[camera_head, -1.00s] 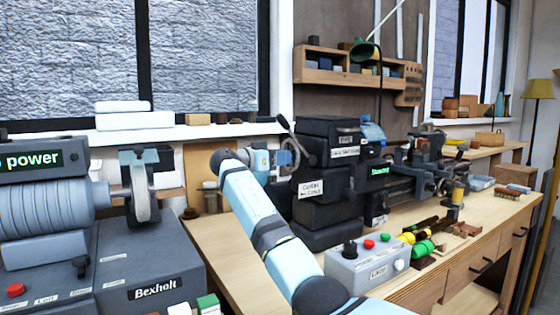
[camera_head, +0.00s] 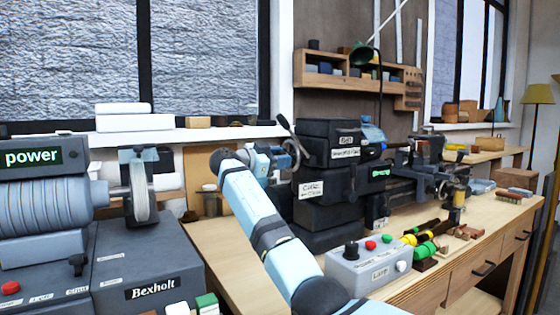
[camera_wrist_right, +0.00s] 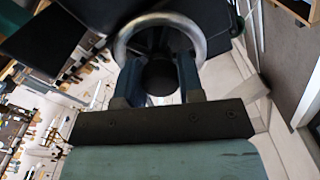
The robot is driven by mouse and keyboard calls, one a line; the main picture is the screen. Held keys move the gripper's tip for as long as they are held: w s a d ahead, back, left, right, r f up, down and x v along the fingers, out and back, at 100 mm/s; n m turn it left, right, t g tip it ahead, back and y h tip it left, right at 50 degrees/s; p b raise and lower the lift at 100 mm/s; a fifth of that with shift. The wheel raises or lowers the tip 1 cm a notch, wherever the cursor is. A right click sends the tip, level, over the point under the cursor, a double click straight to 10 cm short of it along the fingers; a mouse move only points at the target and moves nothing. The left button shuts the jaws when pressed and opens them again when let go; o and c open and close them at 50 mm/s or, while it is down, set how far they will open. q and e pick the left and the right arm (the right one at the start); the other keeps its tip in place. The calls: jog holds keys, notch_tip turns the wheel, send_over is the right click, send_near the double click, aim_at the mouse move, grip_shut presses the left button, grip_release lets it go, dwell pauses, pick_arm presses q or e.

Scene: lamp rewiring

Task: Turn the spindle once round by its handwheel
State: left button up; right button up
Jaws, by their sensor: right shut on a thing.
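The lathe headstock (camera_head: 325,188) is a stack of dark blocks with white labels. Its handwheel (camera_head: 292,152) is on the headstock's left side, mostly hidden by my wrist. In the right wrist view the handwheel (camera_wrist_right: 160,17) is a silver ring with dark spokes. My right gripper (camera_wrist_right: 159,78) is shut on the handwheel, one finger on each side of a dark round piece at its middle. In the head view the right gripper (camera_head: 276,157) meets the wheel from the left. The spindle itself is hidden. My left gripper is in neither view.
A lever (camera_head: 284,124) with a dark knob rises beside the handwheel. A grey control box (camera_head: 365,270) stands in front on the wooden bench. A grey machine marked Bexholt (camera_head: 150,260) fills the left. Coloured tools (camera_head: 425,243) lie at the right.

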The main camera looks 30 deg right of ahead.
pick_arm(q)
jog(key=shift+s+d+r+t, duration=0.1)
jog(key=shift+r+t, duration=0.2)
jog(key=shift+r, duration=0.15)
pick_arm(e)
jog(key=shift+m, duration=0.6)
jog(key=o, duration=0.9)
jog(key=shift+a, duration=0.1)
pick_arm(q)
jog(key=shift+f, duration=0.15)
pick_arm(e)
jog(key=shift+a, duration=0.2)
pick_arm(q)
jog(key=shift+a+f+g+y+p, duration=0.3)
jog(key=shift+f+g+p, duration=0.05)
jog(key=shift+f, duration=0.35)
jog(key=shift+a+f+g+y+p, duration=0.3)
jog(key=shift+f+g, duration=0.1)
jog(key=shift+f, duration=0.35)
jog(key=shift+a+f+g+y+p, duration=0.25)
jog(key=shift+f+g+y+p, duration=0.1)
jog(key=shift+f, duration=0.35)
pick_arm(e)
jog(key=shift+s+a, duration=0.15)
jog(key=shift+a, duration=2.75)
jog(key=shift+s+a, duration=0.1)
jog(key=shift+a, duration=2.8)
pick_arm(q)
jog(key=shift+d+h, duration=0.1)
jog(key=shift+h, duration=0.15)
